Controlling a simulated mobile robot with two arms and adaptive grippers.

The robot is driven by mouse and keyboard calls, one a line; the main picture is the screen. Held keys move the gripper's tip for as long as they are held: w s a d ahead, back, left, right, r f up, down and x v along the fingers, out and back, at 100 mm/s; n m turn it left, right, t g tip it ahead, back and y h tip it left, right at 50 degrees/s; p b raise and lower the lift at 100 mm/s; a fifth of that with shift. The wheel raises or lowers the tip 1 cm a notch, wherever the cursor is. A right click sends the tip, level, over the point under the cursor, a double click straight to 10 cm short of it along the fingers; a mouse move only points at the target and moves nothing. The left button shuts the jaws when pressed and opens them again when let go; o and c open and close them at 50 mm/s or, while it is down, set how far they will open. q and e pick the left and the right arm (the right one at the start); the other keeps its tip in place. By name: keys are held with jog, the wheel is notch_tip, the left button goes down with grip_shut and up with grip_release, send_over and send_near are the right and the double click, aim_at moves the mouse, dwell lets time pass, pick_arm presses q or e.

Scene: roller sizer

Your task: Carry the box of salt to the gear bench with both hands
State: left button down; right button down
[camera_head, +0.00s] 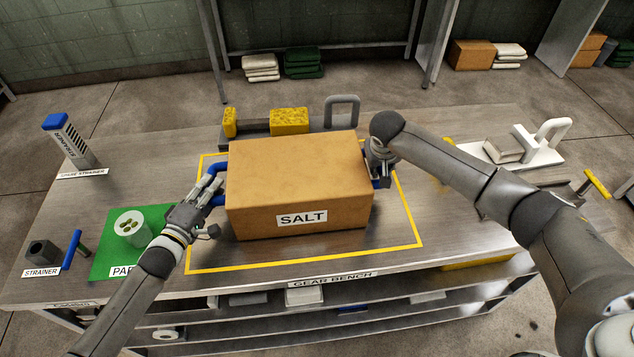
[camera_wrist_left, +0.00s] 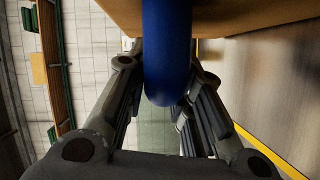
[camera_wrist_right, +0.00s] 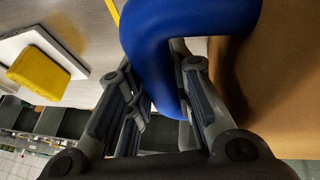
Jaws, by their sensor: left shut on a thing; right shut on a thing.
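The brown box labelled SALT (camera_head: 285,165) is over the yellow-outlined rectangle on the gear bench (camera_head: 450,245) in the head view. I cannot tell whether its bottom touches the bench top. My left gripper (camera_head: 212,190) is shut on the blue handle (camera_wrist_left: 167,50) on the box's left side. My right gripper (camera_head: 379,178) is at the box's right side, shut on the other blue handle (camera_wrist_right: 180,45). The right arm partly hides that handle in the head view. The box also shows in the left wrist view (camera_wrist_left: 240,15) and the right wrist view (camera_wrist_right: 275,80).
Yellow sponge-like blocks (camera_head: 289,121) stand behind the box. A white device (camera_head: 520,148) stands at right. Bare bench lies in front of the box.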

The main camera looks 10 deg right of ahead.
pick_arm(q)
jog(key=c, duration=1.7)
grip_release()
jog(key=shift+a+f, duration=0.1)
jog(key=shift+f, duration=0.05)
pick_arm(e)
jog(key=c, duration=1.7)
grip_release()
jog(key=shift+d+f, duration=0.1)
jog(key=shift+f, duration=0.05)
pick_arm(q)
jog(key=o, duration=0.4)
jog(key=shift+s+r, duration=0.2)
pick_arm(e)
jog(key=o, duration=0.4)
jog(key=shift+s+r, duration=0.2)
pick_arm(q)
jog(key=shift+o, duration=0.2)
pick_arm(e)
jog(key=shift+s+r, duration=0.1)
